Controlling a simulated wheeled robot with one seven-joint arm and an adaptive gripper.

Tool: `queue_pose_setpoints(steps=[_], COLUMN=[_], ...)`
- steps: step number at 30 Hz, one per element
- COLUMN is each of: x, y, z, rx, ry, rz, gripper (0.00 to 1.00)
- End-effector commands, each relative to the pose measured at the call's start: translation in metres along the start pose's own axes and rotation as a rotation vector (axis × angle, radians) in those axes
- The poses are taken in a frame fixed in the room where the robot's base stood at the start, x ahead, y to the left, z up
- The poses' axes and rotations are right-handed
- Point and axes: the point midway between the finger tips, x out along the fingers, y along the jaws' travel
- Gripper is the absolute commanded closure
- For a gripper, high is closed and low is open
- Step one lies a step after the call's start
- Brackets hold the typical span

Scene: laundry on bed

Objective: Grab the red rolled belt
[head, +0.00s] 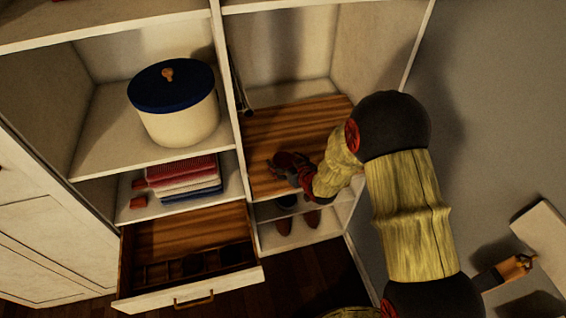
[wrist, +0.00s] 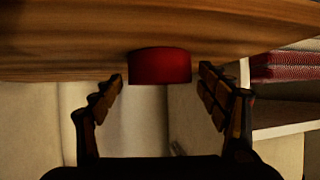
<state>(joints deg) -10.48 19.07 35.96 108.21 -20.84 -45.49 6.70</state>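The red rolled belt (wrist: 158,66) shows in the wrist view as a short dark red cylinder against a wooden shelf board (wrist: 60,45). My gripper (wrist: 162,77) is open, with one finger on each side of the belt and a visible gap on both sides. Whether the fingertips reach past the belt's near face is hard to tell. In the head view my gripper (head: 284,165) is low over the wooden shelf (head: 290,128) of the right compartment. The belt cannot be made out there; the dark gripper seems to hide it.
Folded cloths (head: 182,178) lie on the left shelf, with two small red items (head: 138,201) beside them. A white pot with a blue lid (head: 170,105) stands above. An open drawer (head: 190,285) juts out below. A vertical divider (head: 238,120) stands left of my gripper. Shoes (head: 297,222) are underneath.

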Motion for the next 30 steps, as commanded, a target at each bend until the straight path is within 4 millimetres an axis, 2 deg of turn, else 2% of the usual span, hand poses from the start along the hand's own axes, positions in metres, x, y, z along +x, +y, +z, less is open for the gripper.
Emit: queue_pose_setpoints(steps=[22, 30], x=[-0.0002, -0.0005], y=[0.0, 0.0001], z=[0.0001, -0.0014], rx=[0.0, 0.0], ry=[0.0, 0.001], rz=[0.0, 0.0], gripper=[0.7, 0.71])
